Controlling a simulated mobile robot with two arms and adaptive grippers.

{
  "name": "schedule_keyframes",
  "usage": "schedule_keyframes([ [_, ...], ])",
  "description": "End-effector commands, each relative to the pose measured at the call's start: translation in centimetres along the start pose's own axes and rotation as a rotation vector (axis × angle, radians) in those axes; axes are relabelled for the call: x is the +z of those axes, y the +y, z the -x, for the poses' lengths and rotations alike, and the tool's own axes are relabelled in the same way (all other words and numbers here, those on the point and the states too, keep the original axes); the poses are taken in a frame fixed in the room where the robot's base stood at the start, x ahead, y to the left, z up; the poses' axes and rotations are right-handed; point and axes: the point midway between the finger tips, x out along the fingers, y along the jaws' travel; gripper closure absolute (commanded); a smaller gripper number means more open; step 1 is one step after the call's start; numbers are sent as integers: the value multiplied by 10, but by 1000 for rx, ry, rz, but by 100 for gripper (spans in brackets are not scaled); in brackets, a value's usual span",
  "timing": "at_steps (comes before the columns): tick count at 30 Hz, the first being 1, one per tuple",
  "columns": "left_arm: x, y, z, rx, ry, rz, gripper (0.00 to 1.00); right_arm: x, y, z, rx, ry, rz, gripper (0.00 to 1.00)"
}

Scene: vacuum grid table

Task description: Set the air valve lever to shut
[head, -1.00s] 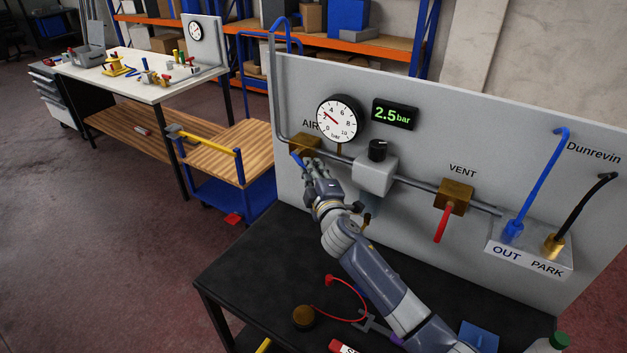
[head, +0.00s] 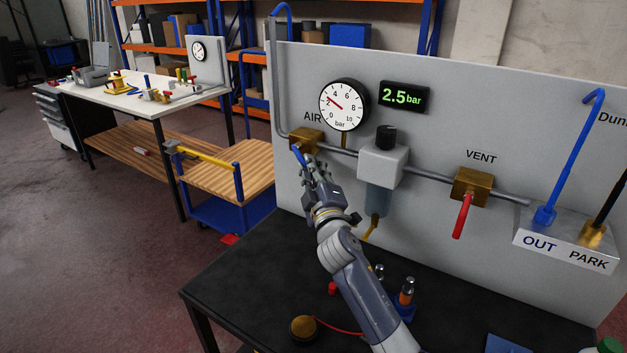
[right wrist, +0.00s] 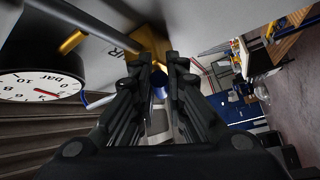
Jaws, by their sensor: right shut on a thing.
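The air valve (head: 306,139) is a brass block on the grey panel, beside the word AIR at the left end of the pipe. Its blue lever (head: 297,154) slants down and to the right from the block. My right gripper (head: 304,168) is shut on this lever, and its fingers hide the lower part. In the right wrist view the blue lever (right wrist: 159,86) shows between the two fingers, with the brass valve (right wrist: 150,42) just beyond. The round gauge (head: 344,104) points near 2.5, and the green display (head: 404,96) reads 2.5 bar. My left gripper is not in view.
Right of the valve are the regulator (head: 383,162) with its black knob, the VENT valve (head: 472,187) with a red lever, and the OUT/PARK block (head: 566,247). The black table (head: 250,275) below holds small parts. A wooden cart (head: 228,174) stands left.

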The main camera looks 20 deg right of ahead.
Motion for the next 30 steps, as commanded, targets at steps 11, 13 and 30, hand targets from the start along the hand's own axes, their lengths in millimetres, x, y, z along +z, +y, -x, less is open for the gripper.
schedule_keyframes([
  [11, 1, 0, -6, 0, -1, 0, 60, -1, 1, 0, 12, 6, -10, 100],
  [13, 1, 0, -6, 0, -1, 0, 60, -1, 1, 0, 12, 5, -10, 100],
  [30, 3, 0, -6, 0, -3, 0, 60, 0, -2, 8, 9, 4, -10, 67],
])
